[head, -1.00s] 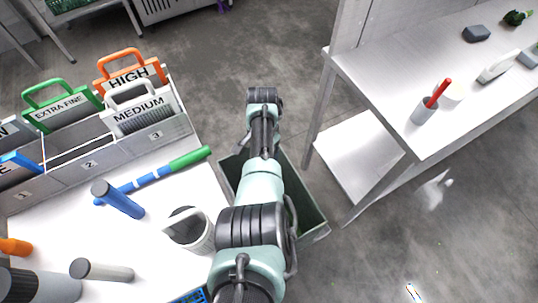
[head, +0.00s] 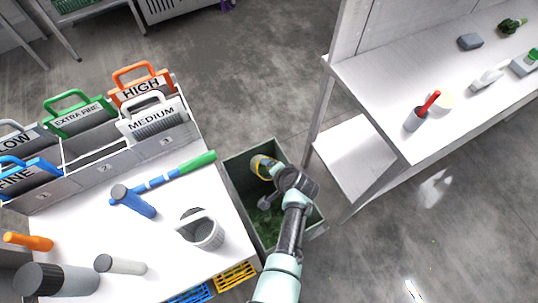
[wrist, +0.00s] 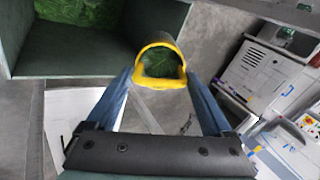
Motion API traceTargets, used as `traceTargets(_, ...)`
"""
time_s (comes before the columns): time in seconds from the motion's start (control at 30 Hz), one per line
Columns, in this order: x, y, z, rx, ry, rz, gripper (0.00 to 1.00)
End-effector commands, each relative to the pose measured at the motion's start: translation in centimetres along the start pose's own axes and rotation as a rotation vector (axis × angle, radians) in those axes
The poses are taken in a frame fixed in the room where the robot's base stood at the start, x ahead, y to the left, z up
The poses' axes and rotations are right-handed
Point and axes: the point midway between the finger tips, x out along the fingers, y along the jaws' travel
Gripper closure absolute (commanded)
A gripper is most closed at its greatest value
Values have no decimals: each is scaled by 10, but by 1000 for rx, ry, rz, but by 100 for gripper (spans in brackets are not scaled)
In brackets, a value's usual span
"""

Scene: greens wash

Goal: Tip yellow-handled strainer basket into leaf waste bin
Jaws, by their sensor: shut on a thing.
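The yellow-handled strainer basket (head: 259,165) is over the far part of the leaf waste bin (head: 233,205) in the head view. In the wrist view the basket's yellow handle (wrist: 160,83) sits between my two blue fingers, with green leaf showing through its loop. My gripper (head: 273,173) is shut on the handle. The basket looks tilted, but its exact angle and how much it holds are hard to tell. The bin is an open dark green box with green leaves low inside; it also shows at the wrist view's upper left (wrist: 75,62).
A white worktop (head: 80,228) left of the bin carries a mesh cup (head: 205,232), a blue-green rod (head: 165,180), and a rack of labelled plates (head: 100,160). A white bench (head: 400,75) with a red-handled cup stands right. Open floor lies beyond the bin.

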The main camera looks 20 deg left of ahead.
Motion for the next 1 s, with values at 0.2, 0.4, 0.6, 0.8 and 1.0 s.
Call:
traceTargets(0.2, 3, 19, 4, 4, 47, -163, 100)
traceTargets(0.4, 6, 25, 6, -1, 70, -256, 100)
traceTargets(0.6, 10, 31, 7, -1, 91, -337, 100)
traceTargets(0.8, 13, 37, 9, -2, 112, -416, 100)
traceTargets(1.0, 16, 44, 10, -3, 133, -492, 100)
